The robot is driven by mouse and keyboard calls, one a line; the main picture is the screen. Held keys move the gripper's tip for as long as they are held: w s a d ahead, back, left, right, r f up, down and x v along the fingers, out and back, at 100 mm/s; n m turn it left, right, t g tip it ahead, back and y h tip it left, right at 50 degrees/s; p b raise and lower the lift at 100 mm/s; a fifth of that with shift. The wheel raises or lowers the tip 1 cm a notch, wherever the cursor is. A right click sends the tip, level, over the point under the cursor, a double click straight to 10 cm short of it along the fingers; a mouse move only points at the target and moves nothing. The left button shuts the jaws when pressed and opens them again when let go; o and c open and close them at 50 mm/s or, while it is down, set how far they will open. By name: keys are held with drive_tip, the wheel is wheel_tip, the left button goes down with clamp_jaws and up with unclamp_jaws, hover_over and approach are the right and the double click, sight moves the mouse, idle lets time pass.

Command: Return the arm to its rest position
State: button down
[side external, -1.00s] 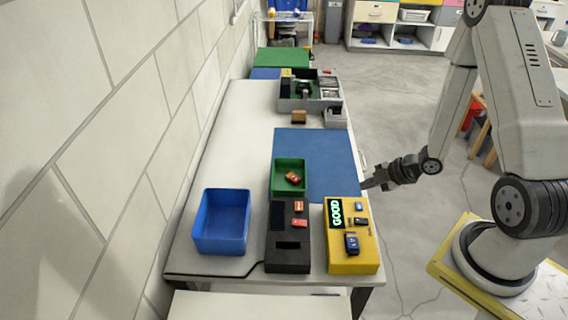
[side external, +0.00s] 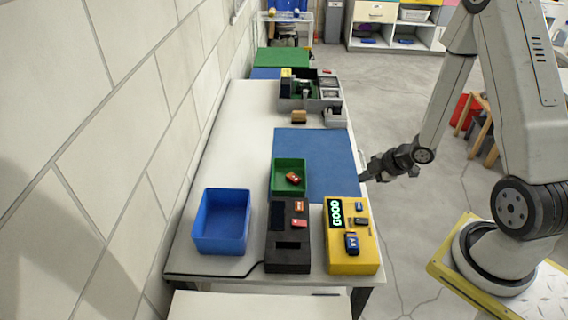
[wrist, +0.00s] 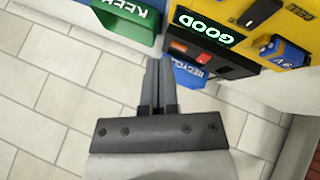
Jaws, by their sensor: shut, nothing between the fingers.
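My gripper (side external: 366,176) is beside the right edge of the table, near the blue mat (side external: 322,150). In the wrist view my gripper (wrist: 158,64) has its two fingers together with nothing between them. My arm reaches in from the right, clear of the objects on the table. Whether the fingertips are over the table edge or just outside it is hard to tell.
On the table (side external: 232,135) are a blue bin (side external: 221,222), a green bin (side external: 281,190) with an orange item, a black device (side external: 288,255) and a yellow device (side external: 352,262) reading GOOD. A grey organiser (side external: 300,103) stands farther back. Open floor lies right of the table.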

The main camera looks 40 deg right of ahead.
drive_tip(key=s+a+r+m+g+h, duration=0.2)
drive_tip(key=s+a+r+m+g, duration=0.2)
drive_tip(key=a+r+m, duration=0.8)
drive_tip(key=shift+s+r+m+g, duration=0.2)
drive_tip(key=shift+r+m+g, duration=0.1)
drive_tip(key=shift+r+g, duration=0.15)
